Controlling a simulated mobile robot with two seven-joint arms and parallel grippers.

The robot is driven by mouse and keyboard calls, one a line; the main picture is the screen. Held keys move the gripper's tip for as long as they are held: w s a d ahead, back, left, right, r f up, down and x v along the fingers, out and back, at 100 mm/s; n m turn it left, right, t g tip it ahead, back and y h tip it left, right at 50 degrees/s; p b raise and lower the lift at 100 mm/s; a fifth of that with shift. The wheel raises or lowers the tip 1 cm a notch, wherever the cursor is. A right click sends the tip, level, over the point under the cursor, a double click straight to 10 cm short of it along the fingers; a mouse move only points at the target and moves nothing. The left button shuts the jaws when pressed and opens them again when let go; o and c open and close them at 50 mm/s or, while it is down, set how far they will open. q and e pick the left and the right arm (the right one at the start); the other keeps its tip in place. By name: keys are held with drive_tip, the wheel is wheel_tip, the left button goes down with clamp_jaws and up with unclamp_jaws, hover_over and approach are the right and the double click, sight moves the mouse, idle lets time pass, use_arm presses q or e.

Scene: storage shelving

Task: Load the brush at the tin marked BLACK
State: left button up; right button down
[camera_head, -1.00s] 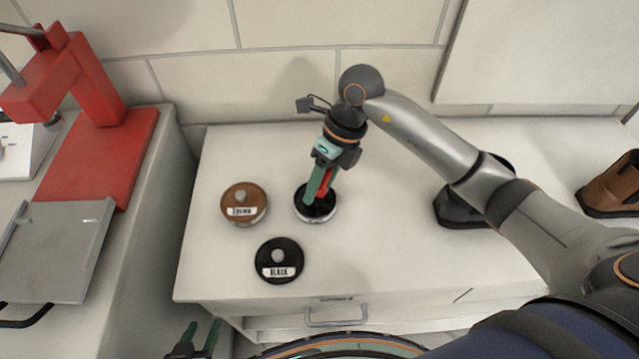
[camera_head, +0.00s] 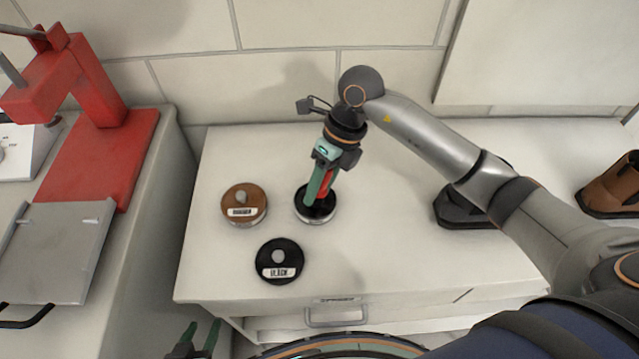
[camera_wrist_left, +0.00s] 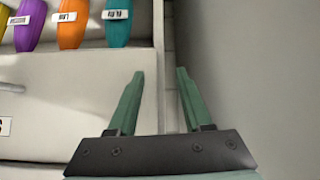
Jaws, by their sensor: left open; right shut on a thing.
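My right gripper (camera_head: 317,196) points down over an open round tin (camera_head: 329,214) with black contents and a silver side. It is shut on a mostly hidden thing, likely the brush; a red part shows beside the fingers. Whether bristles touch the contents is hidden. A black round lid with a grey knob and a label reading BLACK (camera_head: 279,261) lies in front of the open tin, to its left. A brown tin (camera_head: 244,204) with its lid on stands left of the open tin. My left gripper (camera_head: 197,340) is open and empty, low beside the cabinet; the left wrist view shows both fingers apart (camera_wrist_left: 160,72).
A red press (camera_head: 95,120) and a grey tray (camera_head: 55,250) are on the left counter. A black shoe (camera_head: 455,209) and a brown shoe (camera_head: 613,187) stand to the right. Several coloured labelled items (camera_wrist_left: 73,22) show in the left wrist view. The worktop's front middle is clear.

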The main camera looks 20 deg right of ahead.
drive_tip(key=shift+r+p, duration=2.35)
drive_tip(key=shift+r, duration=1.1)
drive_tip(key=shift+f, duration=0.1)
